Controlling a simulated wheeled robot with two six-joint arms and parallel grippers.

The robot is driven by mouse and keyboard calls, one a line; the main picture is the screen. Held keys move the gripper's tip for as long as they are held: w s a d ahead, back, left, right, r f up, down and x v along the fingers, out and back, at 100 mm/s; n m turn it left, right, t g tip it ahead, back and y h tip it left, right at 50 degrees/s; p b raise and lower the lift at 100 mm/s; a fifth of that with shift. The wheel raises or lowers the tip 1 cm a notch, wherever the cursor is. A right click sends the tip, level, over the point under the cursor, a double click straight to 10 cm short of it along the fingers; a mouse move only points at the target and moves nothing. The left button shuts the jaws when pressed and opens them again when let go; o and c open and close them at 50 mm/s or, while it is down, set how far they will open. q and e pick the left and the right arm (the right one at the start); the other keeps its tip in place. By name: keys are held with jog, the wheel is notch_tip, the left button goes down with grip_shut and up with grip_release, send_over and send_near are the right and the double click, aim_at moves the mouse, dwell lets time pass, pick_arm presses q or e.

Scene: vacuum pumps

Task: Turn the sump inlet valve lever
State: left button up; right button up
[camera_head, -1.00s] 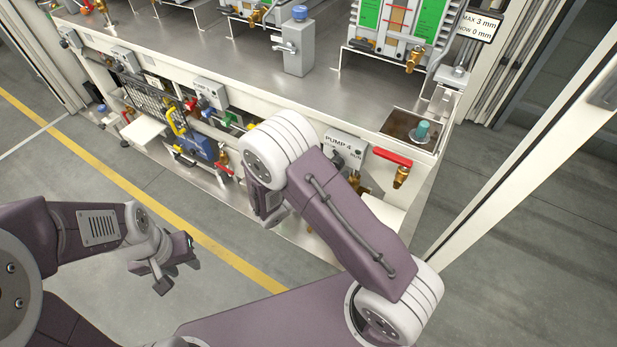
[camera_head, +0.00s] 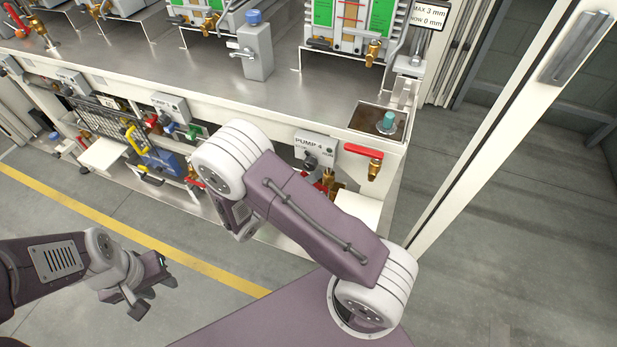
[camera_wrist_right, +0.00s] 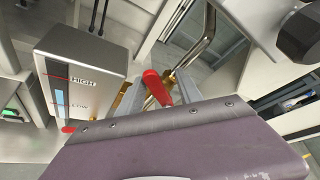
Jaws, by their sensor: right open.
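In the right wrist view a red lever (camera_wrist_right: 157,88) on a brass valve shows between the two metal fingers of my right gripper (camera_wrist_right: 160,80). The fingers are open, and I cannot tell whether they touch it. No label on this valve is readable. In the head view my right gripper is mostly hidden behind my own forearm, low in front of the bench. Another red lever (camera_head: 363,151) on a brass valve sits right of the PUMP 4 box. My left gripper (camera_head: 152,288) hangs at the lower left, open and empty, away from the bench.
A grey box marked HIGH and LOW (camera_wrist_right: 82,82) stands close left of my right gripper. A bent metal pipe (camera_wrist_right: 197,42) rises behind. The PUMP 4 box (camera_head: 316,150) is on the bench front. A white post (camera_head: 505,130) stands at right. The floor (camera_head: 190,300) is clear.

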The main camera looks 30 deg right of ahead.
jog(key=shift+s+a+r, duration=0.15)
jog(key=shift+a, duration=0.3)
jog(key=p+v, duration=0.3)
jog(key=v, duration=0.3)
jog(key=shift+p, duration=0.35)
